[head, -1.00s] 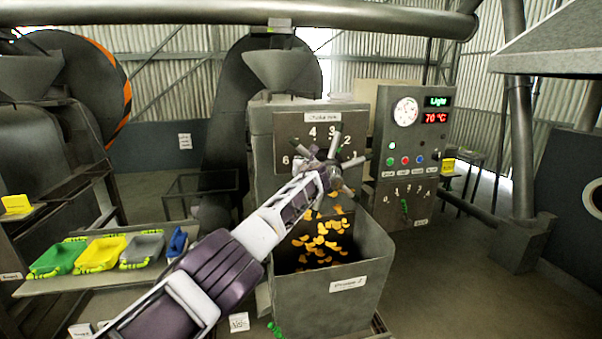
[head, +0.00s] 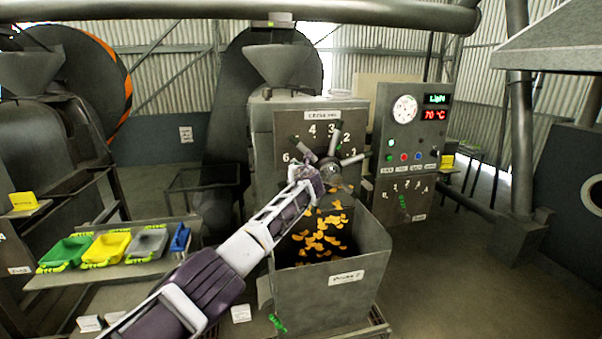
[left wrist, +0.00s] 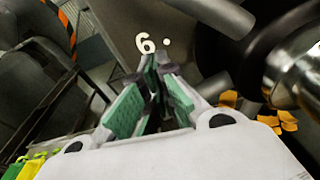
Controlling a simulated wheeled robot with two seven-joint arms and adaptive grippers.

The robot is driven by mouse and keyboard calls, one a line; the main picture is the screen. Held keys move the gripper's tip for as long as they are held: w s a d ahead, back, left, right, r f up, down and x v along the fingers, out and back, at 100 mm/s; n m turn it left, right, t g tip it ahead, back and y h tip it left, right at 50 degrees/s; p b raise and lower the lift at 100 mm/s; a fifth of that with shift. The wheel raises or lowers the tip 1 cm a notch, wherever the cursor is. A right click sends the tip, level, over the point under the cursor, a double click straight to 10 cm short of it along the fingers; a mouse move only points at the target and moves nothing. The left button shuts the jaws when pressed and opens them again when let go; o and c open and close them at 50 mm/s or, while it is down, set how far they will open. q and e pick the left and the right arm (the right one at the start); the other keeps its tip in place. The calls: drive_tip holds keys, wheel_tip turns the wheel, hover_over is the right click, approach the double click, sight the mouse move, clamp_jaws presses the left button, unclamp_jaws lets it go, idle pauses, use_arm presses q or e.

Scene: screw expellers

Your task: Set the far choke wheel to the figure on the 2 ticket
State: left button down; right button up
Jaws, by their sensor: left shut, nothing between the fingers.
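The choke wheel (head: 333,170) is a dark hub with several spokes on the front of the grey press, under a dial plate (head: 312,135) with figures; 6, 4, 3 and 2 can be made out. One spoke stands up toward the 3. My left gripper (head: 297,166) is at the wheel's left side, near the 6. In the left wrist view its green-padded fingers (left wrist: 153,88) are closed together and empty, below the 6, with a spoke and shiny hub at right. Whether it touches a spoke is unclear. I cannot read a 2 ticket. My right gripper is not in view.
A bin (head: 330,292) with orange flakes falling into it stands below the wheel. A control panel (head: 410,135) reading 70 °C is to the right. Green, yellow and grey trays (head: 148,243) lie on a shelf at left. Floor at right is clear.

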use_arm(q)
drive_tip(key=f+v, duration=0.1)
drive_tip(key=v, duration=0.7)
drive_tip(key=shift+d+r, duration=0.3)
drive_tip(key=shift+d, duration=0.05)
idle(0.7)
drive_tip(key=shift+s, duration=0.1)
